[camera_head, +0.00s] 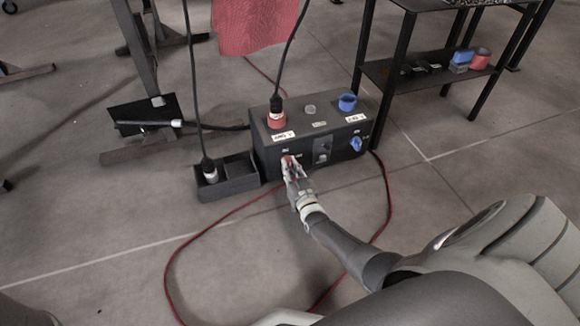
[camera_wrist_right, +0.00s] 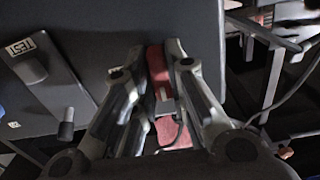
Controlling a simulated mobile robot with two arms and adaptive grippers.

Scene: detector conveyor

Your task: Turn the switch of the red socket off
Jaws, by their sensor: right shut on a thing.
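A dark socket box (camera_head: 262,150) stands on the floor in the head view. The red socket (camera_head: 277,122) is on its top left, with a black cable plug in it. The red switch (camera_head: 286,158) sits on the front face below, mostly hidden by my right gripper (camera_head: 290,166). My right gripper is shut on the red switch. In the right wrist view the red switch (camera_wrist_right: 156,68) shows between the two fingers of the right gripper (camera_wrist_right: 157,80). Its exact turn angle is hard to tell. My left gripper is not in view.
A blue socket (camera_head: 347,103) and blue switch (camera_head: 356,144) are on the box's right side. A small black tray (camera_head: 228,186) with a plug (camera_head: 209,172) stands at its left. A black shelf (camera_head: 425,72) is at the right. A red cable (camera_head: 168,262) loops over the floor.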

